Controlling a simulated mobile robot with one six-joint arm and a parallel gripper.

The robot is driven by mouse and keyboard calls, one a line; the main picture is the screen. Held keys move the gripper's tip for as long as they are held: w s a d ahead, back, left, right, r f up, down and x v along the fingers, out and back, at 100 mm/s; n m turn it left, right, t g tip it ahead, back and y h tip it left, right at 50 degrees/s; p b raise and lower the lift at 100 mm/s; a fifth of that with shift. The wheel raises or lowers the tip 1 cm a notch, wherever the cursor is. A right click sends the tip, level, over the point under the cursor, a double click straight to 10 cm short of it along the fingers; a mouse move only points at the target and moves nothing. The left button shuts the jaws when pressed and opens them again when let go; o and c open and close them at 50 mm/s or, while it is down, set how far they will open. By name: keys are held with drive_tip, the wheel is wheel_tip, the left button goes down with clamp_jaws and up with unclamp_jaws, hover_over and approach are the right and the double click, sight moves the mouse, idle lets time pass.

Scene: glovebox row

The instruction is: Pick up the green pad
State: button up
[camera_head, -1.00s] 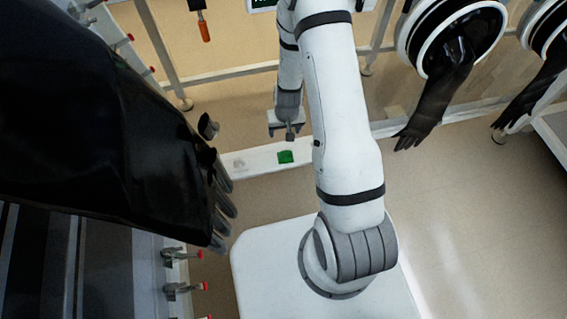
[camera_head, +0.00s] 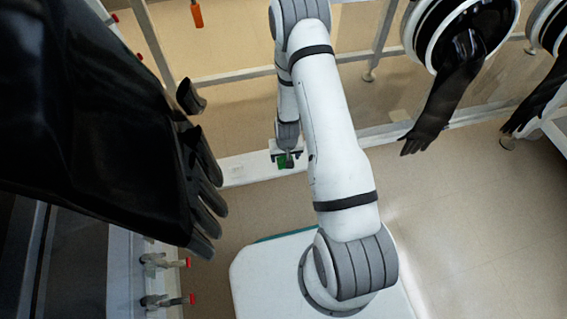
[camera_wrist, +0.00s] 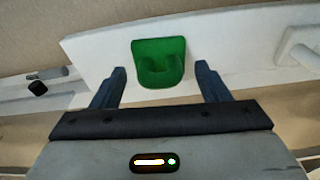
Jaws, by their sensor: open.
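The green pad (camera_wrist: 158,58) lies on a white ledge (camera_wrist: 105,58) and shows just beyond my fingertips in the wrist view. In the head view the pad (camera_head: 282,163) is partly hidden by my gripper (camera_head: 287,160), which is over the ledge. I cannot tell how high the fingers are above it.
A large black glove (camera_head: 100,130) hangs at the left, its fingers near the ledge's left end. Another black glove (camera_head: 440,105) hangs at the right. Valves with red handles (camera_head: 165,262) stand at lower left. Metal frame posts (camera_head: 160,50) rise behind the ledge.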

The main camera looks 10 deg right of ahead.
drive_tip(key=c, duration=1.1)
drive_tip(key=shift+o, duration=0.2)
wheel_tip(320, 180, up, 10)
drive_tip(key=p, duration=0.7)
drive_tip(key=shift+r, duration=0.1)
drive_tip(key=o, duration=0.4)
drive_tip(key=c, duration=0.3)
